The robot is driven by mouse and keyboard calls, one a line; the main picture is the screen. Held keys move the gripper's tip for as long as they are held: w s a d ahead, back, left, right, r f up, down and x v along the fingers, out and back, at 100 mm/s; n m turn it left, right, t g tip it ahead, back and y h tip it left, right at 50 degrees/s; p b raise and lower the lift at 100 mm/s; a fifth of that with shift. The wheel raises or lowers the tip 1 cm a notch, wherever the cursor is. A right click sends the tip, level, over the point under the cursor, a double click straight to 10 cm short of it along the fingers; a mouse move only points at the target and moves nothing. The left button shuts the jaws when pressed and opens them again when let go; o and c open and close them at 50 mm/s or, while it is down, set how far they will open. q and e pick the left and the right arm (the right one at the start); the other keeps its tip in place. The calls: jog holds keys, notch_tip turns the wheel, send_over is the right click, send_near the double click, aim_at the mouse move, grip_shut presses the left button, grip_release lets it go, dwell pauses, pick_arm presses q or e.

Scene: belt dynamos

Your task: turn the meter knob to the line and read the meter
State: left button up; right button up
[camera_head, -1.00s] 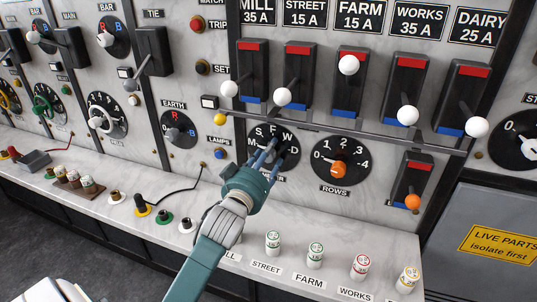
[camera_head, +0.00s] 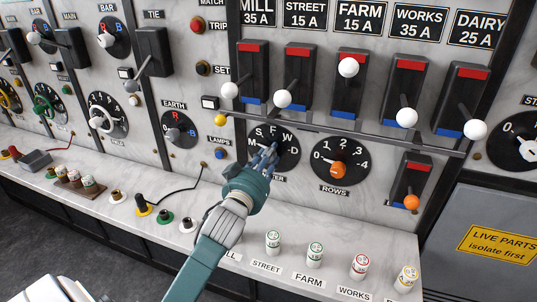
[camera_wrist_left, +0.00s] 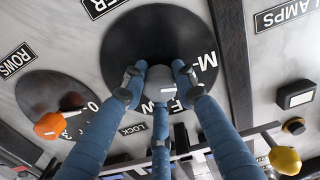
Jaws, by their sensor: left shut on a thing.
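The meter dial (camera_head: 289,157) is a round black plate on the marble panel, lettered S, F, W, M and D. My left gripper (camera_head: 265,157) is at its front and covers much of its middle and left part. In the left wrist view the dial (camera_wrist_left: 140,38) fills the upper middle. The grey meter knob (camera_wrist_left: 160,80) stands there between the blue fingers of my left gripper (camera_wrist_left: 160,88), which are shut on it. A small white mark shows on the knob. Which letter it points to is unclear. No meter face with a needle is clearly visible.
The ROWS dial (camera_head: 342,148) with its orange knob is just right. A grey bar (camera_head: 330,129) and white-balled switch levers (camera_head: 348,67) are above. Several fuses (camera_head: 273,242) stand on the marble ledge below. A yellow-knobbed part (camera_wrist_left: 285,160) is near in the wrist view.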

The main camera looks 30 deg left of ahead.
pick_arm(q)
jog(key=m+p, duration=0.2)
jog(key=m, duration=0.2)
jog(key=shift+m, duration=0.3)
jog(key=shift+m+p, duration=0.4)
jog(key=shift+m, duration=0.4)
jog(key=o, duration=1.2)
jog(key=shift+c, duration=0.2)
jog(key=shift+s, duration=0.1)
jog(key=v, duration=1.2)
jog(key=shift+d, duration=0.1)
